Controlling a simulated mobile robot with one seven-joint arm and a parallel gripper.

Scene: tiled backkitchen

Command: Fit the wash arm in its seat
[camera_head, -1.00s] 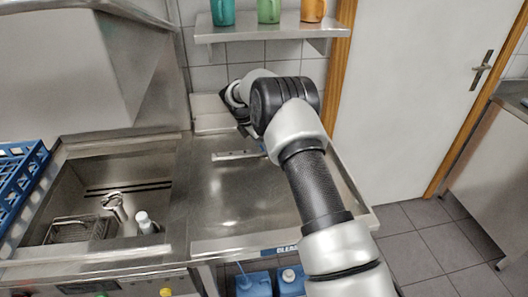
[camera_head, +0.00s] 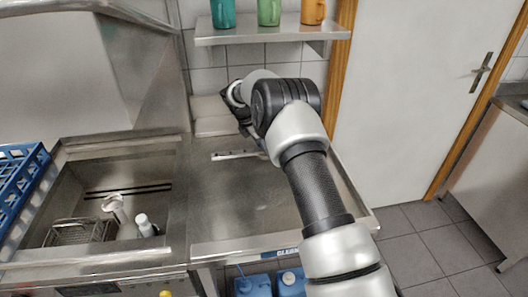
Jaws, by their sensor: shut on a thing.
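The wash arm (camera_head: 236,155) looks like a thin, light metal bar low over the steel worktop, right of the sink. Its right end is hidden by my arm. My gripper (camera_head: 249,131) is mostly hidden behind my own wrist and forearm; a dark part of it shows just above the bar's right end. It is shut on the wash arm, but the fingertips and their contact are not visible. A light metal post (camera_head: 114,206) stands in the sink basin and may be the seat; its details are too small to tell.
The basin (camera_head: 72,196) also holds a wire basket (camera_head: 78,232) and a white-capped bottle (camera_head: 145,226). A blue rack (camera_head: 18,178) is at far left. Cups stand on the wall shelf (camera_head: 265,34). Blue canisters (camera_head: 255,285) are below. The front worktop is clear.

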